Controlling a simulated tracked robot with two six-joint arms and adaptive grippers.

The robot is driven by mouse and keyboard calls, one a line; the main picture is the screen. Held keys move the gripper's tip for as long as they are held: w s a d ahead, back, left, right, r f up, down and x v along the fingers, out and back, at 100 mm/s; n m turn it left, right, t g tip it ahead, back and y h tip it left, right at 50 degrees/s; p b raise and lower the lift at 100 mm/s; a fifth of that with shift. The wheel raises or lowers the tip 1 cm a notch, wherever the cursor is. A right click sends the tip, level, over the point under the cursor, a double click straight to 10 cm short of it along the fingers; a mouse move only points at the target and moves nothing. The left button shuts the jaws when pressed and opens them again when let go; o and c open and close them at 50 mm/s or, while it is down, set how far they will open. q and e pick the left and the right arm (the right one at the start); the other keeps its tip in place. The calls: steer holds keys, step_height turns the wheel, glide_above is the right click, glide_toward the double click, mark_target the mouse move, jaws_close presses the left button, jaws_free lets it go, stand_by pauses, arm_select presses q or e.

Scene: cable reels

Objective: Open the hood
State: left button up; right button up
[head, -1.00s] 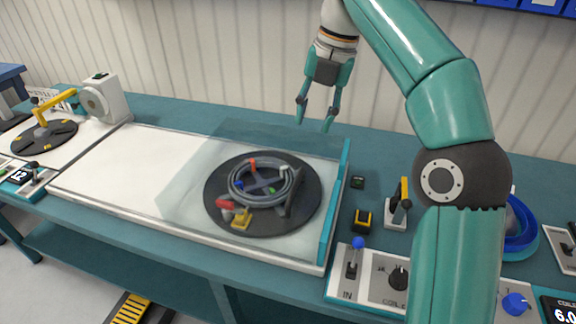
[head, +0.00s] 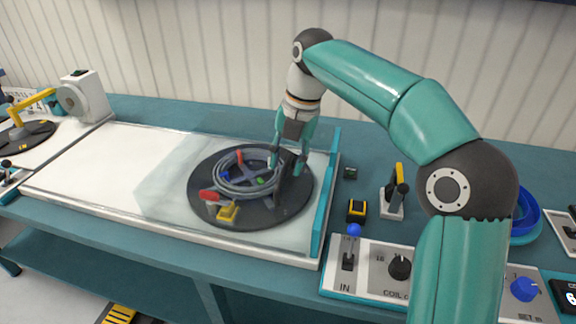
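The hood (head: 160,190) looks like a clear, faintly tinted cover over the right part of a white bed. A teal bar (head: 325,200) stands upright along its right end. Under the hood is a black turntable (head: 255,215) with a grey cable coil (head: 232,183) on it. My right gripper (head: 287,165) points down over the right rear of the turntable, left of the teal bar. Its fingers are apart with nothing seen between them. I cannot tell whether it touches the hood. My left gripper is not in view.
Right of the bed stand a yellow-handled lever (head: 396,185), a yellow-black block (head: 357,210) and a panel with a blue-knobbed lever (head: 353,235) and a black dial (head: 400,267). A white machine (head: 88,95) stands at the back left. My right arm covers part of the bench at right.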

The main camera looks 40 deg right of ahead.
steer(key=shift+f, duration=0.25)
jaws_close()
